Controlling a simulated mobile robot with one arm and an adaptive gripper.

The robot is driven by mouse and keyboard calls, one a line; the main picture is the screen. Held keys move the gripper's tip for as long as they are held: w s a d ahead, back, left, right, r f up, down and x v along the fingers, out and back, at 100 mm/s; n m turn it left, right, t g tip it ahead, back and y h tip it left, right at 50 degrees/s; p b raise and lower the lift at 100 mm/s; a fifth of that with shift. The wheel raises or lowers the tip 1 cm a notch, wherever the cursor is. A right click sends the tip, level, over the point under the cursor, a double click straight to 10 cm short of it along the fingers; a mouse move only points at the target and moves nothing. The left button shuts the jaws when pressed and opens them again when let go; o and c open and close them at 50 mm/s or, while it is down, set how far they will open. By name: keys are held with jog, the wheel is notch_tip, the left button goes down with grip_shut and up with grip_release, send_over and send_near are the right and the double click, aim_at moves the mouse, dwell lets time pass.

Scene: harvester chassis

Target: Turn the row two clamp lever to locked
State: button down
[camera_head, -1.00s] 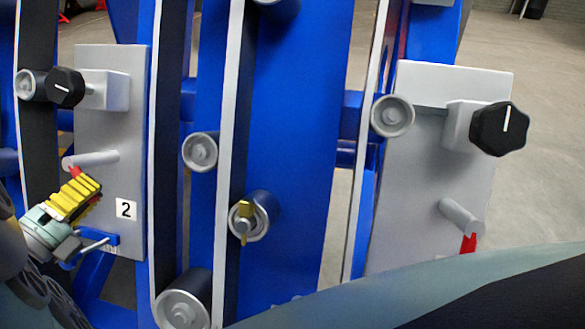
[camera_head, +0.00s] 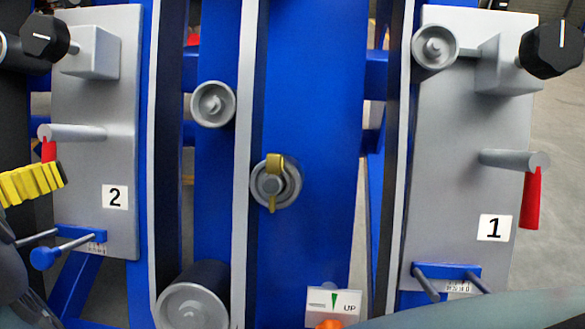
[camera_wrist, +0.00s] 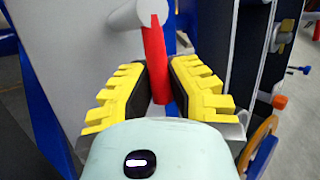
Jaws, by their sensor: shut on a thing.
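The row two clamp lever (camera_head: 49,151) is a red bar at the end of a grey shaft (camera_head: 75,132) on the grey panel marked 2 (camera_head: 115,197). It hangs roughly straight down from the shaft end in the head view. My gripper (camera_head: 32,184), with yellow ribbed fingers, is at the left edge of the head view and hides the lever's lower part. In the wrist view the red lever (camera_wrist: 155,60) runs down between the fingers of my gripper (camera_wrist: 160,92), which are shut on its lower part. No locked mark is readable.
Panel 1 (camera_head: 460,180) on the right has its own red lever (camera_head: 531,200) hanging down and a black knob (camera_head: 552,48). A blue T-shaped fitting (camera_head: 68,244) with rods lies just below my gripper. A black knob (camera_head: 45,36) sits above it.

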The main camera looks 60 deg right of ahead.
jog(key=shift+w+m, duration=0.1)
jog(key=shift+m, duration=0.2)
jog(key=c, duration=0.9)
grip_release()
jog(key=a+r, duration=0.1)
jog(key=a, duration=0.6)
jog(key=shift+w+a+r, duration=0.15)
jog(key=shift+w+a, duration=0.05)
jog(key=shift+w, duration=0.1)
